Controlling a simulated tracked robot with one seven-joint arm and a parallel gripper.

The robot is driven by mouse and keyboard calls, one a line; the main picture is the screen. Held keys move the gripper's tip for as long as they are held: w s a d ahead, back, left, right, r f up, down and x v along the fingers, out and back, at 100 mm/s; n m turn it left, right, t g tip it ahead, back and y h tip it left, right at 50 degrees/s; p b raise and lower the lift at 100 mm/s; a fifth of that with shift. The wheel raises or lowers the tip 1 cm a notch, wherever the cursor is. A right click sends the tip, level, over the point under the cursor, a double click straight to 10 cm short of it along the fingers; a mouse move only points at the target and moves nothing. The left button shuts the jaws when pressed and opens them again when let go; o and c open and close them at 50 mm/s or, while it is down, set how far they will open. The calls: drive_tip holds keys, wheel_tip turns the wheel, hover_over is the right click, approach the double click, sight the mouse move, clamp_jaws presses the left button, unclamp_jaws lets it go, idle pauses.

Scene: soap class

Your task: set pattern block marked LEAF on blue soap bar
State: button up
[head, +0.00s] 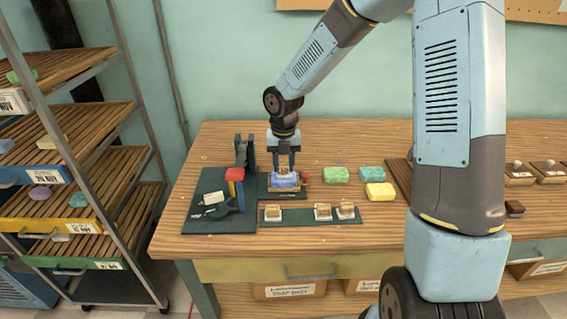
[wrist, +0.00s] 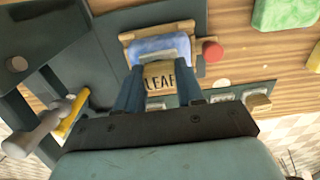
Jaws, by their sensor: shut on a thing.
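The tan pattern block marked LEAF (wrist: 160,78) is between my two fingers in the wrist view. My gripper (head: 284,166) points down and is shut on this block, over the blue soap bar (head: 286,181). The blue soap bar also shows in the wrist view (wrist: 160,47), lying in a wooden holder (wrist: 127,38) with a red knob. In the head view the block is low over the bar, largely hidden by the fingers. I cannot tell whether it touches the bar.
A dark strip (head: 290,216) with several small blocks lies in front. Green bars (head: 337,174) and a yellow bar (head: 380,191) lie to the right. A shelf rack (head: 75,165) stands left of the table.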

drive_tip(key=shift+f, duration=0.25)
idle(0.3)
drive_tip(key=o, duration=1.5)
drive_tip(key=shift+r, duration=3.05)
